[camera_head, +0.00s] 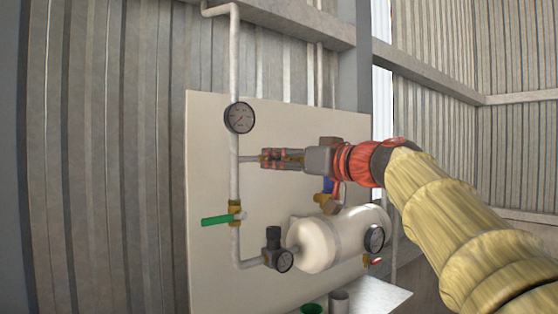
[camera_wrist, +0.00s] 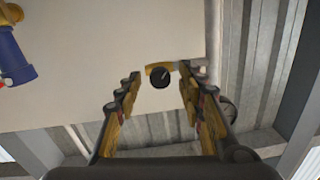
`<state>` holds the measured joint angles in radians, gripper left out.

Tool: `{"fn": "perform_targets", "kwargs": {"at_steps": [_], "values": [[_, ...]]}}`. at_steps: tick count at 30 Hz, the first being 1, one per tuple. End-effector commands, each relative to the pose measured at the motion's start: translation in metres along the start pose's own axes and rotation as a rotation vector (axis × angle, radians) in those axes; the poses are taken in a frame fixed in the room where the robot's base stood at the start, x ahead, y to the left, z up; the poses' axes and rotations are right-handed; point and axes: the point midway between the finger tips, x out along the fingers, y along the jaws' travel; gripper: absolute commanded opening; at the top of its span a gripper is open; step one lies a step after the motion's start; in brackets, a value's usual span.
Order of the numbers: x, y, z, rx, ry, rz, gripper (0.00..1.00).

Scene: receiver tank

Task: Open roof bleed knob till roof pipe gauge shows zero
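The black bleed knob (camera_wrist: 160,77) on a brass fitting shows in the wrist view, ahead of and between my two fingers, with gaps on both sides. My gripper (camera_head: 265,158) is open, with no grip on the knob. In the head view it lies across the panel just right of the vertical pipe and mostly hides the knob. The roof pipe gauge (camera_head: 239,117), round with a dark rim, sits on that pipe above and left of my gripper. Its needle is off to one side, but the value is too small to read.
A green-handled valve (camera_head: 218,219) is lower on the pipe. The white tank (camera_head: 325,241) with a gauge (camera_head: 374,239) is below my arm. A blue fitting (camera_wrist: 14,57) is left in the wrist view.

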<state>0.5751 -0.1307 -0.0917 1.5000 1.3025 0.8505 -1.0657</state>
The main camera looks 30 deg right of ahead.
Motion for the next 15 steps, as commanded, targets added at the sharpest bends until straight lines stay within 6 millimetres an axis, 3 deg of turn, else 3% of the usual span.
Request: {"fn": "perform_targets", "kwargs": {"at_steps": [15], "values": [[-0.0002, 0.0, -0.0001, 0.0, 0.0, 0.0, 0.08]]}}
